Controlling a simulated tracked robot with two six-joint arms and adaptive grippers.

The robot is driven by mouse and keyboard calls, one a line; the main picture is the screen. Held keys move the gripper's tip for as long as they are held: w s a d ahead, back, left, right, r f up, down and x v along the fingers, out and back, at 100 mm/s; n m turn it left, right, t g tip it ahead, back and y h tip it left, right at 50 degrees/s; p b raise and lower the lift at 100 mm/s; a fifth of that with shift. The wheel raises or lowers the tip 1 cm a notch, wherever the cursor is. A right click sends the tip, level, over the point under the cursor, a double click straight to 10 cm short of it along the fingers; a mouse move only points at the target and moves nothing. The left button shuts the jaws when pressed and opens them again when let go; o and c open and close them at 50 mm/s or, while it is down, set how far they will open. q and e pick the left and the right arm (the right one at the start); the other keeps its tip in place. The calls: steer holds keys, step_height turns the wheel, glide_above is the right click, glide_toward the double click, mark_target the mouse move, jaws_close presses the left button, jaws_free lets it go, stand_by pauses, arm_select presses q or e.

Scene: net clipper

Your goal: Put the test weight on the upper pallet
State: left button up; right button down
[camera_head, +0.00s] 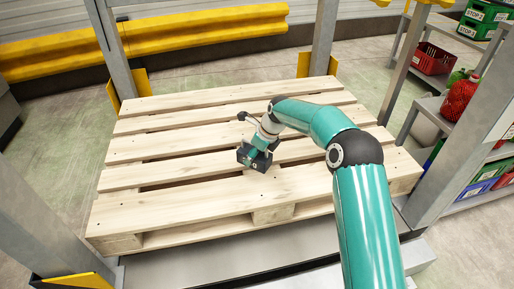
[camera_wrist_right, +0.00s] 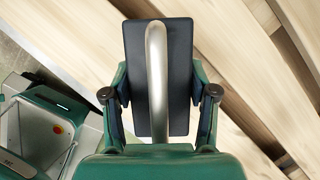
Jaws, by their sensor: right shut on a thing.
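The test weight (camera_wrist_right: 181,75) is a dark block with a pale metal bar handle across it, seen large in the right wrist view. In the head view the weight (camera_head: 257,161) shows as a small dark block at the end of my right arm. My right gripper (camera_wrist_right: 158,98) is shut on it, with one finger on each side; it also shows in the head view (camera_head: 262,147). The wooden pallet (camera_head: 160,205) lies directly below the weight. I cannot tell whether the weight touches the slats. My left gripper is not in view.
Grey rack posts (camera_head: 322,35) with yellow guards stand around the pallet. A yellow barrier (camera_head: 200,30) runs behind it. At the right, a shelf holds a red crate (camera_head: 433,59) and green crates (camera_head: 484,21). Much of the pallet's surface is bare.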

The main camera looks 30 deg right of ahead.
steer(key=shift+w+f+b, duration=0.15)
steer(key=shift+f+b, duration=1.05)
steer(key=shift+f, duration=1.95)
steer(key=c, duration=0.7)
jaws_free()
steer(key=shift+s+f, duration=0.2)
steer(key=shift+f, duration=0.1)
steer(key=o, duration=0.4)
steer(key=shift+r, duration=0.1)
steer(key=p+v, duration=0.4)
steer(key=v, duration=0.8)
